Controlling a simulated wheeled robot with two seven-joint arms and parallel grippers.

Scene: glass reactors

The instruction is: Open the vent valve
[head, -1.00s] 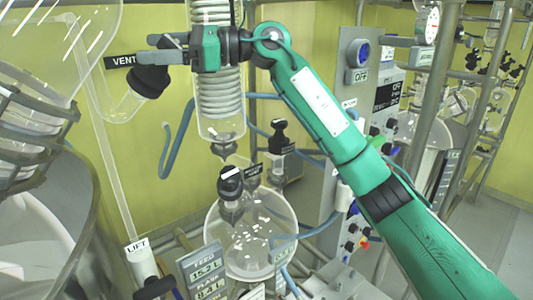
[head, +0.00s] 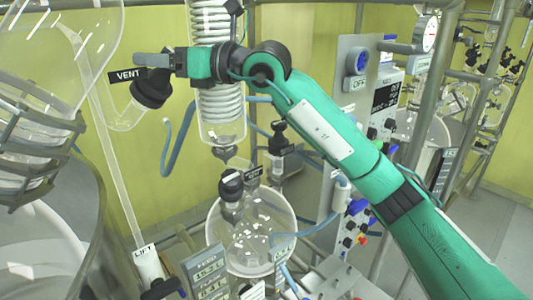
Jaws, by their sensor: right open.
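The vent valve's black knob (head: 152,88) sits at the end of a clear glass branch at the upper left. A black VENT label (head: 127,74) is beside it on the left. My right gripper (head: 150,61) reaches in from the right, just above the knob. It is open, with its grey fingers seen nearly edge-on, and holds nothing. The fingers overlap the knob's top edge in the picture; I cannot tell whether they touch it. My left gripper is not in view.
A coiled glass condenser (head: 213,105) hangs behind my right forearm. Below is a round glass flask (head: 262,243) with a black-capped valve (head: 231,187). A control panel (head: 352,130) and metal poles stand at right. A large glass vessel (head: 45,40) fills the upper left.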

